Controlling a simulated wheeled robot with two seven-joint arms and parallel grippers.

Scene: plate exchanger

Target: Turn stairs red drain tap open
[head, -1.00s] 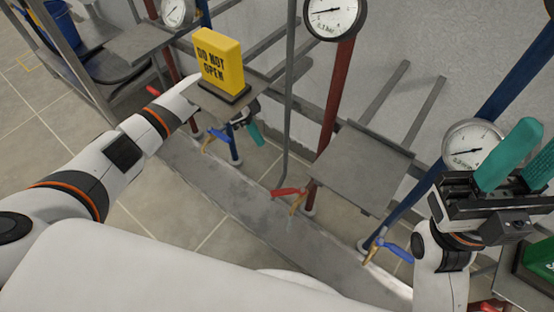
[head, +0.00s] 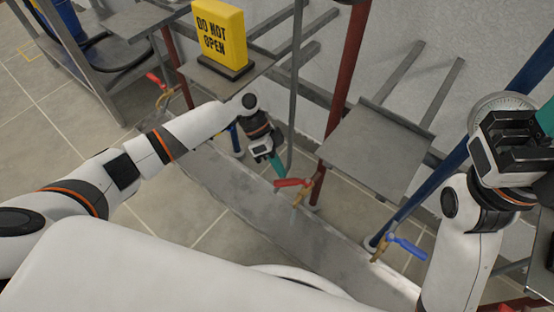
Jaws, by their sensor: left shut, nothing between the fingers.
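A tap with a red lever (head: 292,183) and a brass body sits low on the middle red pipe (head: 344,75), just above the floor ledge. Its lever points left, about level and crosswise to the pipe. My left gripper (head: 277,170) points down with teal fingers shut and empty, just above and left of that lever; I cannot tell whether they touch. Another red-levered tap (head: 157,82) is on the red pipe at the upper left. My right gripper (head: 546,120) is at the right edge, its fingers partly cut off. Which tap is the stairs one cannot be told.
A yellow "DO NOT OPEN" sign (head: 219,36) stands on a grey step above my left forearm. An empty grey step (head: 375,150) overhangs right of the middle tap. A blue-levered tap (head: 407,246) is at the lower right. A vertical grey post (head: 297,80) rises close behind my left gripper.

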